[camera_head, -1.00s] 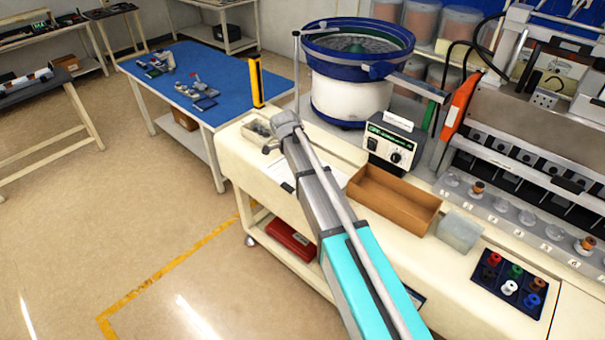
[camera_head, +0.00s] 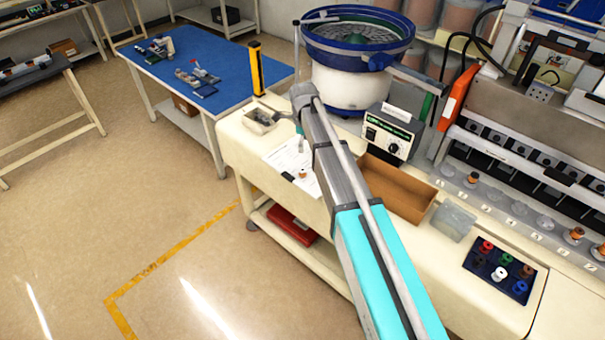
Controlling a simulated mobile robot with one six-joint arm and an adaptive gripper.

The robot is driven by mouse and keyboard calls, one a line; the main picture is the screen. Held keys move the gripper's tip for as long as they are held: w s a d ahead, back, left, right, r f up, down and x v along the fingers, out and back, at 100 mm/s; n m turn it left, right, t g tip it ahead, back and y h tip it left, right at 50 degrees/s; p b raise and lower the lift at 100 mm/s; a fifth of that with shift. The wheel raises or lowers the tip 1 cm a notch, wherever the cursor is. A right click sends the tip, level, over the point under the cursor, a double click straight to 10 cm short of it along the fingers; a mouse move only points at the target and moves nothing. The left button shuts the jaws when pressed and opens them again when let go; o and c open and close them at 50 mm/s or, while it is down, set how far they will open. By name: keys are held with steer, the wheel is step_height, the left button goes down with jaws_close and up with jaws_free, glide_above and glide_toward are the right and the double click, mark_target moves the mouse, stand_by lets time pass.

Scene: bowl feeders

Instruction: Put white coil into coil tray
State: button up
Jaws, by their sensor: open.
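The white coil (camera_head: 499,273) sits in the front row of the dark blue coil tray (camera_head: 472,268), at the lower right on the bench. Red, green, brown, black and blue coils share this tray. My arm reaches from the bottom of the picture up and left over the bench, and its far end is beside the bowl feeder. Nothing of the arm is near the white coil.
The blue-rimmed bowl feeder (camera_head: 350,88) and its control box (camera_head: 391,134) stand behind the arm. A row of round stations (camera_head: 518,209) runs along the machine.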

steer(key=b, duration=0.8)
glide_above(302, 170)
steer(key=shift+d+f, duration=0.2)
steer(key=shift+f, duration=3.9)
steer(key=shift+f, duration=0.1)
steer(key=shift+w+a+f+b, duration=0.1)
steer(key=shift+f+b, duration=1.15)
steer(key=shift+b, duration=0.05)
steer(key=shift+a+f+b, duration=0.1)
steer(key=shift+f+b, duration=1.15)
steer(key=c, duration=1.1)
steer(key=shift+r, duration=0.2)
